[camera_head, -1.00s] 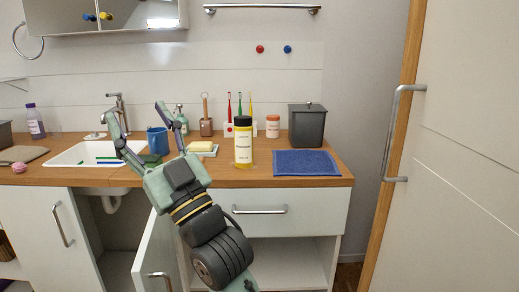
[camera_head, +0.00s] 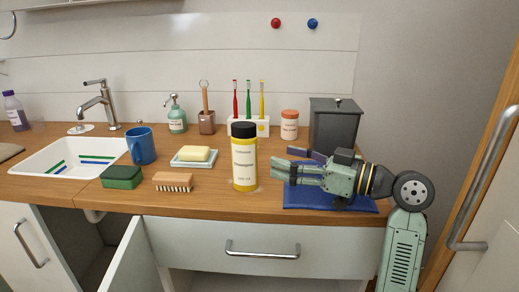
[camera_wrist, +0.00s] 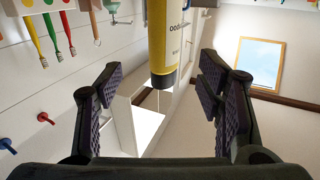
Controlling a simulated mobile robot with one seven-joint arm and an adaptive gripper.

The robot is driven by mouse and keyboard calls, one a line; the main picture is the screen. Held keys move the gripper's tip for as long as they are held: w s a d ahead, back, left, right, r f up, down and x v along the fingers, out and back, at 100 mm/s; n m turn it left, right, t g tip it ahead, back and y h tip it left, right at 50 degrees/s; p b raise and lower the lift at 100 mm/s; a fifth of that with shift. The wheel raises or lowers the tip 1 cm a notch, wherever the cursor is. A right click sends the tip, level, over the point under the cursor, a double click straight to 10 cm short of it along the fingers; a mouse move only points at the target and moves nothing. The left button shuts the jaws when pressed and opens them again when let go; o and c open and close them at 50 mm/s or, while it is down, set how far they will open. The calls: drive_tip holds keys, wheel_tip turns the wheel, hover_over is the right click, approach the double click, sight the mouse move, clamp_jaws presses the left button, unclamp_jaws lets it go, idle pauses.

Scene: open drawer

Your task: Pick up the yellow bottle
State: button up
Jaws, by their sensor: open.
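The yellow bottle (camera_head: 244,160) has a black cap and a label with text. It stands upright near the front edge of the wooden counter in the head view. My gripper (camera_head: 283,163) is just to its right, lying sideways over the blue cloth, with its fingers pointing left toward the bottle. The jaws are open and nothing is between them. In the wrist view the bottle (camera_wrist: 163,40) shows at the top middle, beyond the open fingers (camera_wrist: 160,90). Part of the bottle is cut off by that frame's top edge.
A brush (camera_head: 173,181), a soap dish (camera_head: 194,161) and a blue mug (camera_head: 141,146) stand left of the bottle. A toothbrush holder (camera_head: 260,126) and an orange-pink jar (camera_head: 289,125) are behind. A dark bin (camera_head: 334,127) stands behind my gripper. The blue cloth (camera_head: 306,197) lies under it.

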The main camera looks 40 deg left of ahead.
sight(255, 154)
drive_tip(key=a, duration=0.3)
drive_tip(key=s+a+p, duration=0.1)
drive_tip(key=a, duration=0.1)
drive_tip(key=shift+a+r, duration=0.1)
drive_tip(key=shift+r, duration=0.05)
drive_tip(key=a, duration=0.2)
drive_tip(key=a+p, duration=0.1)
drive_tip(key=s+a+p, duration=0.1)
drive_tip(key=a, duration=0.1)
drive_tip(key=shift+a+f, duration=0.3)
clamp_jaws()
idle(0.3)
